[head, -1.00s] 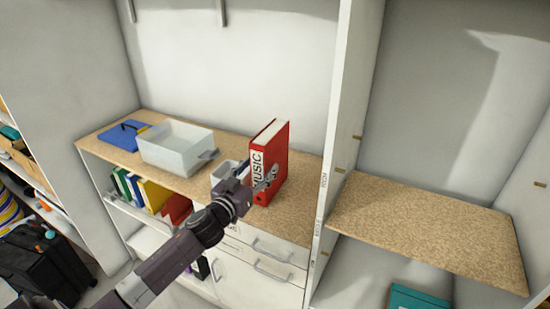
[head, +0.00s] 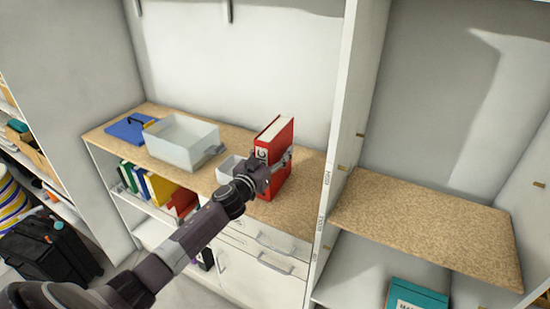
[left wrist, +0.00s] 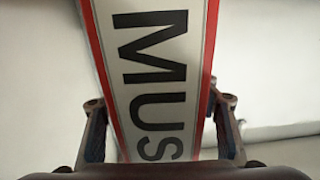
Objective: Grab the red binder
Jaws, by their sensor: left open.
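The red binder (head: 279,140) stands upright on the wood-coloured counter (head: 300,213). Its white spine label with black lettering faces my left gripper. My left gripper (head: 272,162) is at the binder's spine, open, with its fingers reaching along either side. In the left wrist view the binder's spine (left wrist: 155,70) fills the middle, between the two fingers (left wrist: 160,125). The left finger looks close to the spine's edge; I cannot tell whether either finger touches. The gripper hides the lower part of the spine in the head view. My right gripper is not in view.
A clear plastic bin (head: 181,140) and a small white container (head: 230,170) stand left of the binder. A blue folder (head: 127,130) lies farther left. A white upright panel (head: 345,130) rises to the right. Drawers (head: 265,245) are below the counter.

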